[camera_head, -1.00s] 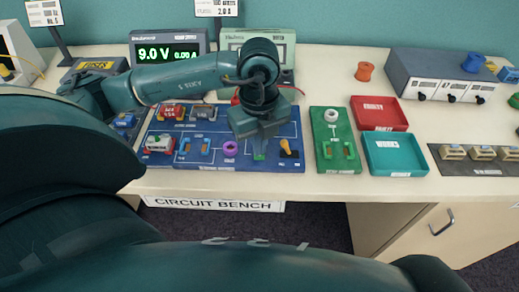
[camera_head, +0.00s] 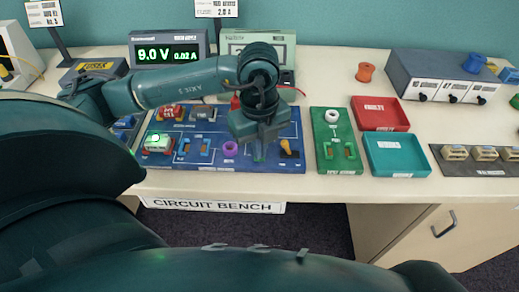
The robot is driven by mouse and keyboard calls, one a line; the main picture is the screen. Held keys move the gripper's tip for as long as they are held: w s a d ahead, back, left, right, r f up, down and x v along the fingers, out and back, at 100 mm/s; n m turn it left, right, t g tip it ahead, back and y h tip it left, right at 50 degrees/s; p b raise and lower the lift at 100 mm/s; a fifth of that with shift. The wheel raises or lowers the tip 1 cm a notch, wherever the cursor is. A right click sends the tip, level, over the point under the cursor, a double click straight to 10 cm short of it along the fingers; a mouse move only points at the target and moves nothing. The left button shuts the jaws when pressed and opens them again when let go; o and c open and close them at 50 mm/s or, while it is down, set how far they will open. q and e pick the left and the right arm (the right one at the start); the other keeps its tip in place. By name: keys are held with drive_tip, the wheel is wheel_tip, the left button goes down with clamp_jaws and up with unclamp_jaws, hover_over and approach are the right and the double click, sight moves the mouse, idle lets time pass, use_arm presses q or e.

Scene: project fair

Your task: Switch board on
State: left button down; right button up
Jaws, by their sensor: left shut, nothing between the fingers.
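The blue circuit board (camera_head: 292,128) lies on the bench, with several small parts on it. A white part at its left carries a lamp (camera_head: 155,138) that glows green. The power supply (camera_head: 168,50) behind reads 9.0 V and 0.02 A. A yellow-orange lever (camera_head: 286,147) sits at the board's right front. My left gripper (camera_head: 259,156) points down just left of that lever, low over the board's front, shut and empty. It hides what lies directly beneath it, so contact is unclear. My right gripper is not in view.
A purple ring part (camera_head: 230,149) is close left of my gripper. A green board (camera_head: 323,165) lies to the right, then a red tray (camera_head: 405,118) and a teal tray (camera_head: 422,160). A grey box (camera_head: 420,75) stands back right. The front bench strip is clear.

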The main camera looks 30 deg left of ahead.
use_arm(q)
drive_tip(key=shift+r+p, duration=1.4)
drive_tip(key=shift+r, duration=0.5)
drive_tip(key=shift+r+p, duration=1.05)
drive_tip(key=shift+r, duration=0.5)
